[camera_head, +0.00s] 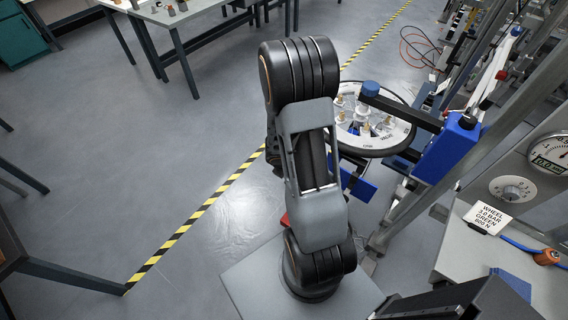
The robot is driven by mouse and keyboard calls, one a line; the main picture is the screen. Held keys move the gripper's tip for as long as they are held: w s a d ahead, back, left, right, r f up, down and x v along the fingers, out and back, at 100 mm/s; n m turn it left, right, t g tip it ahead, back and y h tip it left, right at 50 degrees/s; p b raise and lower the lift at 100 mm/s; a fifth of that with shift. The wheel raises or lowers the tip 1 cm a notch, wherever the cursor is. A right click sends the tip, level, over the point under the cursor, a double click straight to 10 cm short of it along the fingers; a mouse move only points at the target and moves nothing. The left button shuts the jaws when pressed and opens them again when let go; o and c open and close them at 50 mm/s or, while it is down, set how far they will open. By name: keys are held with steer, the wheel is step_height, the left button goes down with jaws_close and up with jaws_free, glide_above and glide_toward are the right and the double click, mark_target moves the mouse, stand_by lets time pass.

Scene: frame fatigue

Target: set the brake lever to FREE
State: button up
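I cannot pick out the brake lever for certain, and no FREE marking is legible. A wheel (387,143) with a black rim and a pale, lettered disc sits right of my arm. A dark bar with a blue round cap (370,88) reaches over it from a blue block (447,150). My arm rises through the middle of the picture and covers part of the wheel's left side. My gripper is not visible, so its state does not show.
A gauge (550,153), a dial (511,189) and a card (487,217) reading WHEEL, 3.0 BAR, GREEN are on the right bench. An orange-handled tool (546,257) lies there. Metal frames crowd the upper right. Left of the yellow-black floor stripe (203,210), the floor is mostly clear.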

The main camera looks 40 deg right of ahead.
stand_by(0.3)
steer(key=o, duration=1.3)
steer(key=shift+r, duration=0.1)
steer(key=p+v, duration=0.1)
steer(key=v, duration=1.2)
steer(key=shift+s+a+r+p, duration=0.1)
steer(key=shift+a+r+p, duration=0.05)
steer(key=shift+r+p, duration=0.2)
